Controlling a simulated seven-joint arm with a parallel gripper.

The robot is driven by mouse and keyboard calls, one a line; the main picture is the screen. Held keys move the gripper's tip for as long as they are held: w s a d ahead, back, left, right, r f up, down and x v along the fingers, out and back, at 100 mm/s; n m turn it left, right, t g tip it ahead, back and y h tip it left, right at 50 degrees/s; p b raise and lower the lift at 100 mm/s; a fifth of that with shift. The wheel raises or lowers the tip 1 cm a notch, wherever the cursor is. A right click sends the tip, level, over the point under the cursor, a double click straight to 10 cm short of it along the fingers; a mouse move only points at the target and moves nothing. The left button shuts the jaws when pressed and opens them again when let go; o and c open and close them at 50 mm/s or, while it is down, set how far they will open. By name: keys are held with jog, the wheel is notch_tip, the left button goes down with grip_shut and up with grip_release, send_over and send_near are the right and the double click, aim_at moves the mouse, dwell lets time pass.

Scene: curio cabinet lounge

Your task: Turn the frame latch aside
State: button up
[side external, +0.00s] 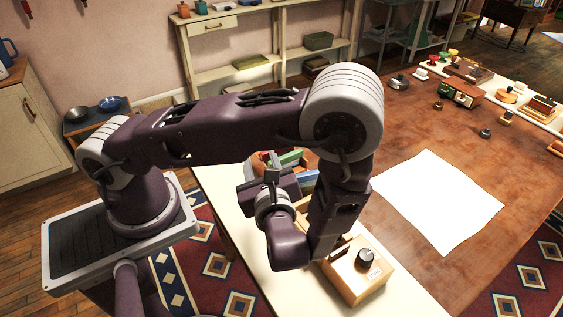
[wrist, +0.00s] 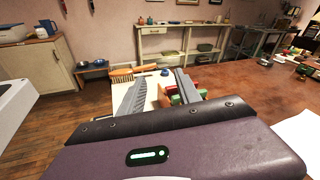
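My gripper (wrist: 160,84) is open in the wrist view, its two grey fingers apart with pale tabletop showing between them. In the side external view my gripper (side external: 272,178) is over the pale strip of the table, partly hidden by my own arm. Just beyond it are green, red and blue items (side external: 292,158), which also show beside the right finger in the wrist view (wrist: 175,98). I cannot make out a frame latch in either view; it may be hidden behind my arm or the fingers. I see nothing held between the fingers.
A wooden box with a black knob (side external: 354,278) stands at the near table edge, close to my arm. A white sheet (side external: 440,200) lies on the brown tabletop. A brush (wrist: 121,75) lies beyond the fingers. Small curios line the far edge. The brown middle is mostly clear.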

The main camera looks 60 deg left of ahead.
notch_tip(320, 180, down, 6)
jog(key=w+d+f+m+t+h, duration=0.1)
jog(key=w+d+m+t+h, duration=0.15)
jog(key=m+t, duration=0.45)
jog(key=x, duration=0.7)
jog(key=shift+s+a+r, duration=0.1)
jog(key=shift+a+r, duration=0.15)
jog(key=shift+a, duration=0.1)
grip_shut()
